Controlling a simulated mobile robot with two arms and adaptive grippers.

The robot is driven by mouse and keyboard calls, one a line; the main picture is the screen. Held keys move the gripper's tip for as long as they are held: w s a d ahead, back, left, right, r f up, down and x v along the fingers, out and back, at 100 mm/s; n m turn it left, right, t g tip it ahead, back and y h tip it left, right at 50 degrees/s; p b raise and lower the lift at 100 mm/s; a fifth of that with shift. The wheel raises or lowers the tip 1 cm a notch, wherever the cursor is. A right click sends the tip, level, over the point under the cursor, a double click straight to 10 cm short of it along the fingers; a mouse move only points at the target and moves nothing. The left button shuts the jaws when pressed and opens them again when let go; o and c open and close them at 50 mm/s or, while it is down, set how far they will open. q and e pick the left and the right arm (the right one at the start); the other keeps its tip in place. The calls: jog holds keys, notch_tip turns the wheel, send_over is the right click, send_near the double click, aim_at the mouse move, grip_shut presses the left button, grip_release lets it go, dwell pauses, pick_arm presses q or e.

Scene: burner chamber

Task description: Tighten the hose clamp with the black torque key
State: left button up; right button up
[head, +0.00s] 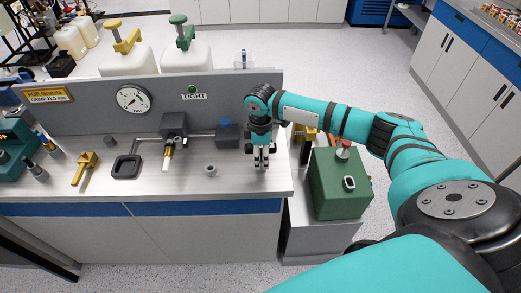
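My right gripper (261,164) points down over the right end of the steel bench. Its two fingertips show a narrow gap with nothing clear between them. A dark fixture (174,126) stands mid-bench, with a pale and yellow hose end (168,155) pointing towards the front. A hose clamp on it is too small to make out. Dark-ended cylindrical tools (37,172) stand at the bench's left end. I cannot tell whether one is the black torque key. A yellow T-handled tool (85,168) lies left of centre. My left gripper is not in view.
A black rounded tray (127,167) and a small grey ring (210,171) lie on the bench. The back panel (90,122) carries a gauge (132,99) and a green lamp (192,89) above a TIGHT label. A green box (341,184) stands right of the bench.

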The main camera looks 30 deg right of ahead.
grip_shut()
notch_tip(320, 180, up, 9)
jog(key=shift+f+b, duration=0.1)
jog(key=shift+b, duration=1.1)
jog(key=shift+r, duration=0.65)
jog(key=shift+c, duration=2.3)
grip_release()
grip_shut()
